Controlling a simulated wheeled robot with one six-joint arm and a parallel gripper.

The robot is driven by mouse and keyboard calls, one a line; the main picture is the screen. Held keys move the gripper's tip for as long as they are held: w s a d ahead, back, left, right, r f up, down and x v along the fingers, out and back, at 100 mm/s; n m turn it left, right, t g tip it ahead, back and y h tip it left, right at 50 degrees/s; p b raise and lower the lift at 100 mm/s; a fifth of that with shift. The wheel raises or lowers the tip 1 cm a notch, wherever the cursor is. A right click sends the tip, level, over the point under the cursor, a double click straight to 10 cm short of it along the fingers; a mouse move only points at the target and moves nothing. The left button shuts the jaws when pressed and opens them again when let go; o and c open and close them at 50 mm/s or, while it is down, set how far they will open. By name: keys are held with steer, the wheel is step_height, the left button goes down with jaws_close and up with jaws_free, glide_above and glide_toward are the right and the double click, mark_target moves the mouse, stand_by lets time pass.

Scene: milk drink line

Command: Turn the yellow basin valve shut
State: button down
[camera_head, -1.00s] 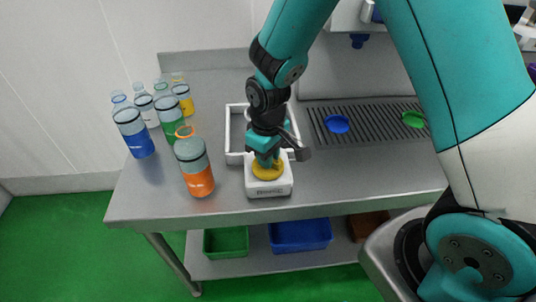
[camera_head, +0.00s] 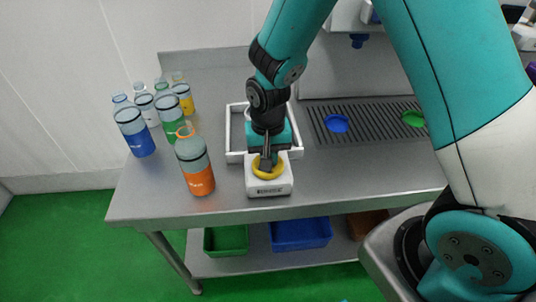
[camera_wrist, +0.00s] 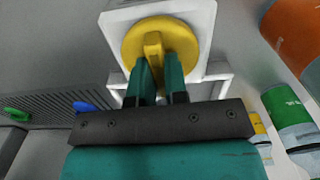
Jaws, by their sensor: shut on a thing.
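The yellow basin valve (camera_head: 280,173) is a round yellow knob on top of a white block (camera_head: 268,188) near the table's front edge. In the wrist view the yellow valve (camera_wrist: 185,37) shows a raised bar across its middle. My gripper (camera_head: 265,161) is above the valve, pointing down. In the wrist view my gripper (camera_wrist: 159,62) has its two fingers shut on the valve's bar, one on each side. The fingers hide part of the bar.
A white frame-like basin (camera_head: 235,132) lies behind the valve. An orange-banded bottle (camera_head: 197,165) stands close to its left, with several other bottles farther left. A drip grate (camera_head: 375,122) with a blue disc (camera_head: 337,124) and a green disc (camera_head: 414,119) lies to the right.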

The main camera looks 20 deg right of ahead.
steer(key=shift+w+m, duration=0.1)
steer(key=shift+m, duration=0.2)
stand_by(0.4)
steer(key=c, duration=1.1)
jaws_free()
steer(key=shift+c, duration=0.2)
steer(key=shift+r, duration=0.1)
step_height(320, 180, up, 17)
steer(key=b, duration=0.1)
steer(key=shift+r, duration=0.15)
